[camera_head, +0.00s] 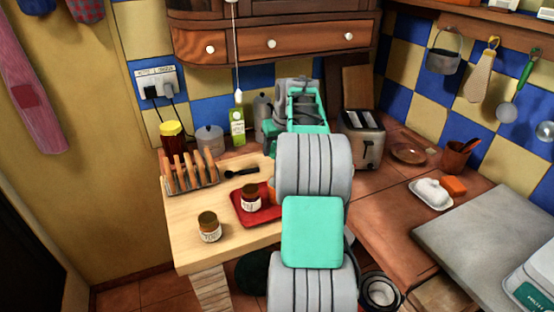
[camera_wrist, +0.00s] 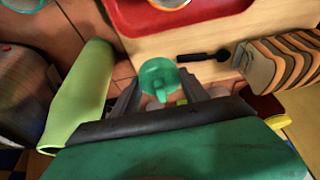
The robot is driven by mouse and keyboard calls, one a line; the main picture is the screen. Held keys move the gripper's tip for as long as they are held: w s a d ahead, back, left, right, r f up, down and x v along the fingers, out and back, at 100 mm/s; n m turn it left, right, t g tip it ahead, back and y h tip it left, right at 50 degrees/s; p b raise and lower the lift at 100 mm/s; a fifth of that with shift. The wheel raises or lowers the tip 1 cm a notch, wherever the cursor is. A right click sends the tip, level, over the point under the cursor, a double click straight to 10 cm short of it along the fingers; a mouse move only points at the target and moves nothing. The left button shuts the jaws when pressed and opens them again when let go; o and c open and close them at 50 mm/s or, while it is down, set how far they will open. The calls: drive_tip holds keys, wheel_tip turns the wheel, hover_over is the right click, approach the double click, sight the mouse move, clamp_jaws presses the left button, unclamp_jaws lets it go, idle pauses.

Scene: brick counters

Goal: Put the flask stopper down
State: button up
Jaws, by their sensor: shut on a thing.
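The flask stopper (camera_wrist: 158,72) is a round teal-green piece with a short stem, seen in the wrist view. My gripper (camera_wrist: 157,80) is shut on it, one finger on each side. It hangs over the counter near the pale wooden top's edge; its exact height is hard to tell. In the head view my arm hides the stopper and the fingertips. A light-green cylinder (camera_wrist: 82,95), possibly the flask, lies along the left of the wrist view; the head view does not show it clearly.
A red tray (camera_head: 242,214) with a jar (camera_head: 251,198), another jar (camera_head: 209,227), a black-handled utensil (camera_head: 241,172) and a toast rack (camera_head: 190,174) stand on the pale wooden top (camera_head: 190,245). A toaster (camera_head: 362,138) is to the right, with brown tiled counter around it.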

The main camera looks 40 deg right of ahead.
drive_tip(key=w+d+f, duration=0.2)
drive_tip(key=f, duration=0.1)
drive_tip(key=w+d+f, duration=0.1)
drive_tip(key=f, duration=0.1)
drive_tip(key=shift+w+d+f+p, duration=0.25)
drive_tip(key=shift+w+p, duration=0.05)
drive_tip(key=shift+p, duration=0.1)
drive_tip(key=shift+w+d+f+p, duration=0.1)
drive_tip(key=shift+f+p, duration=0.25)
drive_tip(key=shift+f, duration=1.45)
drive_tip(key=shift+f, duration=0.1)
drive_tip(key=shift+f, duration=0.15)
drive_tip(key=o, duration=1.3)
drive_tip(key=shift+o, duration=0.2)
